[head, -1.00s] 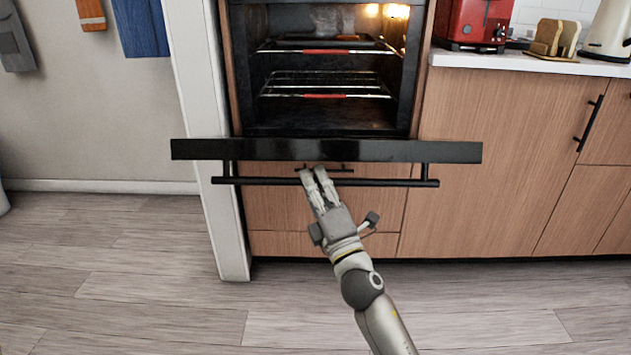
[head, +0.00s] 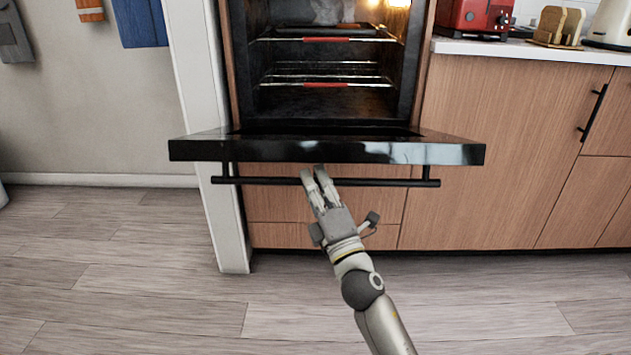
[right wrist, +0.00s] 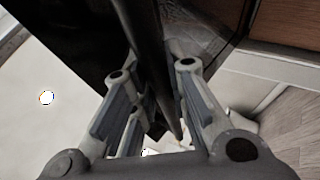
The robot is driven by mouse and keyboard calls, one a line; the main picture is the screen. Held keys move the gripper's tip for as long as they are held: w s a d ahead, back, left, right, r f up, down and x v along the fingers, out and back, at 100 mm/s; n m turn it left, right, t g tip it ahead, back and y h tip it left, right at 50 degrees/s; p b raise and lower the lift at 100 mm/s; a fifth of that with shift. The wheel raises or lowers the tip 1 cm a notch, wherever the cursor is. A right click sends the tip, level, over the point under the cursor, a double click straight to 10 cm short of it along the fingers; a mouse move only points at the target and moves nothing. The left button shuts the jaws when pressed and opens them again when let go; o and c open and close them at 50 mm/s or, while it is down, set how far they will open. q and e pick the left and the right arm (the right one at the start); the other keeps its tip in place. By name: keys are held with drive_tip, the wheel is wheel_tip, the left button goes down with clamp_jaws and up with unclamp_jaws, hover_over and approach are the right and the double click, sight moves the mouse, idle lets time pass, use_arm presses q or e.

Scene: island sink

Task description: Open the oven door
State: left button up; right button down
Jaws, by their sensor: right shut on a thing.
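The oven (head: 325,70) is open at the front, with its lit cavity showing. Its black door (head: 330,151) is folded down and lies close to level, its edge towards me. The black bar handle (head: 385,182) runs along below the door edge. My right gripper (head: 312,175) is shut on the handle, a little left of its middle. In the right wrist view the handle (right wrist: 155,50) passes between the two fingers (right wrist: 155,95). My left gripper is in neither view.
Two wire racks (head: 325,84) sit inside the oven, with a dark tray on the upper one. Wooden cabinets (head: 500,140) stand to the right, with a red toaster (head: 473,17) on the counter. A white post (head: 205,130) stands left. The floor (head: 130,270) in front is clear.

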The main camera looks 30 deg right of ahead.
idle(0.4)
drive_tip(key=c, duration=1.4)
unclamp_jaws()
